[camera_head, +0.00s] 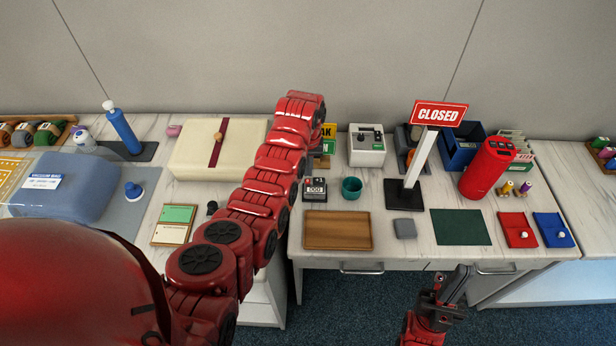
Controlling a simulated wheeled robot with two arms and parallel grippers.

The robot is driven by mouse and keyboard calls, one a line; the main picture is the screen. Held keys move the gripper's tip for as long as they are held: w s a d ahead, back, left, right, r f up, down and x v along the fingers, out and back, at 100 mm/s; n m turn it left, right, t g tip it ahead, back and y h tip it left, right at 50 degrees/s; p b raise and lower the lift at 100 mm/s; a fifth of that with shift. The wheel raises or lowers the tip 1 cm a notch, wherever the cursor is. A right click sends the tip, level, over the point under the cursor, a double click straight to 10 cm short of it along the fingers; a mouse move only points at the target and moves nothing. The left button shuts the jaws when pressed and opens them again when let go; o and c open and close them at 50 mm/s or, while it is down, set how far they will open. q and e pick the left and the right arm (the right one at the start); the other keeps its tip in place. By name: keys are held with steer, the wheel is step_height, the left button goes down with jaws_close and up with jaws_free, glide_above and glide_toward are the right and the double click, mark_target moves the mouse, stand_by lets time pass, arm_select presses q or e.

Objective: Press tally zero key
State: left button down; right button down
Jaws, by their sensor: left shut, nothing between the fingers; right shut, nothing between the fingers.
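The tally counter (315,189) is a small dark-and-white box with a digit window, standing on the middle table behind the wooden tray. Its digits and its zero key are too small to make out. My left arm reaches up from the lower left and bends over at its top, just left of and behind the counter. Its gripper is hidden behind my arm links. My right gripper (455,284) is shut and empty. It is low in the view, in front of the table edge and well to the right of the counter.
A wooden tray (338,230) lies in front of the counter, and a teal cup (351,187) stands right of it. A white box (366,146) is behind. A CLOSED sign (438,114) and a red cylinder (486,168) stand tall at right. A green mat (460,227) is bare.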

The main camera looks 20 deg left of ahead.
arm_select(q)
step_height(320, 180, up, 7)
step_height(320, 180, up, 4)
steer(key=p, duration=0.3)
glide_above(308, 180)
steer(key=shift+w, duration=0.2)
